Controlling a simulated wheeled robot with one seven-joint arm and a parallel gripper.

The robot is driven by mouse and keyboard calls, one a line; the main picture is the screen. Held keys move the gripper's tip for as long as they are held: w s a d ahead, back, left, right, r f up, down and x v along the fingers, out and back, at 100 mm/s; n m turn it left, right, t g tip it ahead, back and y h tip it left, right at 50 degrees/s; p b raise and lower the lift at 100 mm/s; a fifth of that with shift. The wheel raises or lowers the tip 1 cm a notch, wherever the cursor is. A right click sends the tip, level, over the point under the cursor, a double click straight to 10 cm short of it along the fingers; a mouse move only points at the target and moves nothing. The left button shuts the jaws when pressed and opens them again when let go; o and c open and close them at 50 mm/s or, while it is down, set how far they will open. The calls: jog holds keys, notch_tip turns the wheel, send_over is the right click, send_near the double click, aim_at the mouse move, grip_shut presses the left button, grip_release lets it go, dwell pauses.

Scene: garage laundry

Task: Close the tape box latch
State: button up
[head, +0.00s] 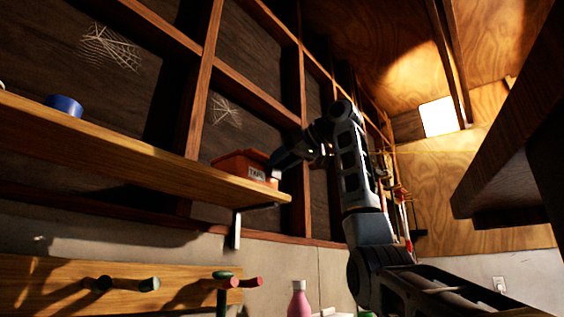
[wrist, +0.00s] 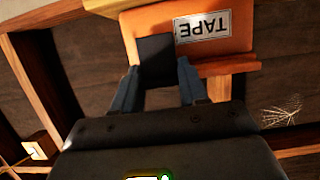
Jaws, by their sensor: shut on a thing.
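The orange tape box (head: 238,164) sits near the right end of the wooden shelf in the head view, with a "TAPE" label on its front. In the wrist view the box (wrist: 145,20) shows upside down, with the label beside a dark latch (wrist: 155,50). My gripper (head: 279,162) is at the box's right front in the head view. In the wrist view my gripper (wrist: 157,75) has its two blue-grey fingers on either side of the latch and is shut on it. The gripper hides the latch in the head view.
The wooden shelf (head: 120,150) runs along the left wall, with a blue bowl (head: 64,105) at its far left. Below are a peg rail (head: 50,285) and a pink bottle (head: 299,300). A dark overhanging surface (head: 515,130) is at the right.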

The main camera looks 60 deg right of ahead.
jog(key=o, duration=1.1)
jog(key=shift+w, duration=0.1)
jog(key=shift+c, duration=0.2)
